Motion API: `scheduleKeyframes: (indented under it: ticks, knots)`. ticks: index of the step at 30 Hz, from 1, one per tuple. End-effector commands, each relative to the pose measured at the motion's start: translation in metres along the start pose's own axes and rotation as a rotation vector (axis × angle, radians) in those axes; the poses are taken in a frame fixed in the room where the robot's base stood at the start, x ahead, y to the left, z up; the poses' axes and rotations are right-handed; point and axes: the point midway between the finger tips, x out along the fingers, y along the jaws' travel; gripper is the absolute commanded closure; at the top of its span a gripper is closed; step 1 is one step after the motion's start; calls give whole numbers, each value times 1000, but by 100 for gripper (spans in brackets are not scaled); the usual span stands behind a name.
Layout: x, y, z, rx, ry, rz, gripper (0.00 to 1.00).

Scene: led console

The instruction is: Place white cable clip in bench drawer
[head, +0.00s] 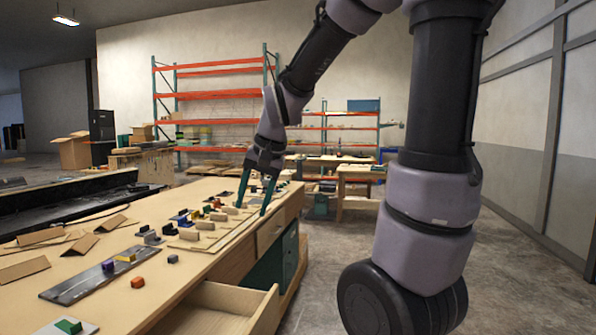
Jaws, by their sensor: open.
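My gripper (251,209) is open, pointing down over the far right part of the workbench (165,275), with its two green fingers spread. No part is visible between the fingers. Several small pale blocks and colored parts lie on the bench just left of it; I cannot tell which, if any, is the white cable clip. An open wooden bench drawer (265,312) sticks out from the near right side of the bench, and the part of its inside that shows looks empty. My gripper is well beyond the drawer and above it.
A closed drawer (271,230) is under the far bench edge. Orange-beamed shelves (215,95) stand behind. The floor at right is clear.

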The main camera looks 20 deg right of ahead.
Motion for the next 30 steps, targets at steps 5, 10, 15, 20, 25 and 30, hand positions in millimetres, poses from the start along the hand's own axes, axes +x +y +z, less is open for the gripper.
scheduleKeyframes:
  ticks: [5,10,15,20,25,30]
  knots:
    - [-63,29,16,-55,128,-52,42]
    - [-102,54,36,-103,228,-82,42]
    - [-121,69,50,-136,288,-94,42]
    - [-124,74,55,-144,303,-96,42]
    - [-124,73,55,-144,303,-96,42]
    - [-124,73,55,-144,303,-96,42]
